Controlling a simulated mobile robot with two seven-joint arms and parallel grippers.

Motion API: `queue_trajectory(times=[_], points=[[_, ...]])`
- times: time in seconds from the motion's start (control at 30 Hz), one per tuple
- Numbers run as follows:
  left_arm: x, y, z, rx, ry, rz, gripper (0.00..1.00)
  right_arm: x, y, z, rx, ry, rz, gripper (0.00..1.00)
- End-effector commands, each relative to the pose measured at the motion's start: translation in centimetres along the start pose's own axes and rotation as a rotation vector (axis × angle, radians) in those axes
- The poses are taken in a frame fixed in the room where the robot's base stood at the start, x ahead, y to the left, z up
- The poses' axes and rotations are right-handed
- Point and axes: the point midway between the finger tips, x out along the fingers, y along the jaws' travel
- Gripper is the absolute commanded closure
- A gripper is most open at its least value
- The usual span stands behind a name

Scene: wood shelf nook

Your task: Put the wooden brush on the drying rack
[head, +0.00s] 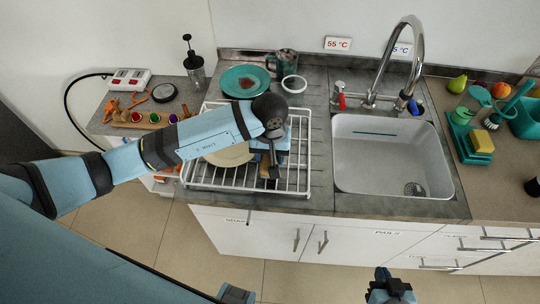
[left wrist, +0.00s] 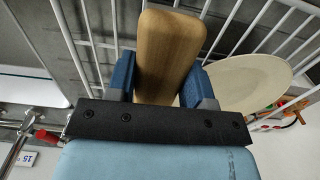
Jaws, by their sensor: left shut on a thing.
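The wooden brush (left wrist: 168,50) is between the blue fingers of my left gripper (left wrist: 160,78), which is shut on it. Its smooth wooden face shows in the left wrist view; the rest is hidden. In the head view my left gripper (head: 268,165) is over the right part of the white wire drying rack (head: 308,150), and little of the brush shows. I cannot tell whether the brush touches the wires. The rack's wires also show in the left wrist view (left wrist: 75,40). My right gripper (head: 390,285) is at the bottom of the head view, away from the counter; its opening is unclear.
A cream plate (head: 230,155) stands in the rack beside my left gripper. A teal plate (head: 245,80), a mug (head: 284,62) and a white bowl (head: 294,84) are behind. The sink (head: 390,150) with its tall faucet (head: 415,50) is to the right.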

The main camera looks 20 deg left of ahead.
Motion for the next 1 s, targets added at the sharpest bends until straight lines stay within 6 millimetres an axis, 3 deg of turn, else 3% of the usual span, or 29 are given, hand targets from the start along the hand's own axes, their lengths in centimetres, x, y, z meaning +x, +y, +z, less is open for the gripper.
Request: queue_trajectory(times=[0.1,0.47,0.5,0.6,1.0], points=[[1.3,0.0,0.1,0.001,-0.002,0.0,0.71,-0.2,0.0,-0.2,0.0,0.0,0.0,1.0],[1.8,0.0,0.0,0.001,0.001,0.0,0.71,0.1,0.0,0.3,0.0,-0.001,0.001,1.0],[1.8,0.0,0.0,0.001,0.001,0.0,0.5,0.1,0.0,0.3,0.0,-0.001,0.001,1.0],[1.7,0.0,0.0,0.001,0.001,0.0,0.27,0.1,0.1,0.3,0.0,-0.003,0.002,1.0],[1.1,0.0,0.0,0.001,0.001,0.001,0.27,-0.2,0.1,-0.1,0.0,-0.002,0.002,1.0]])
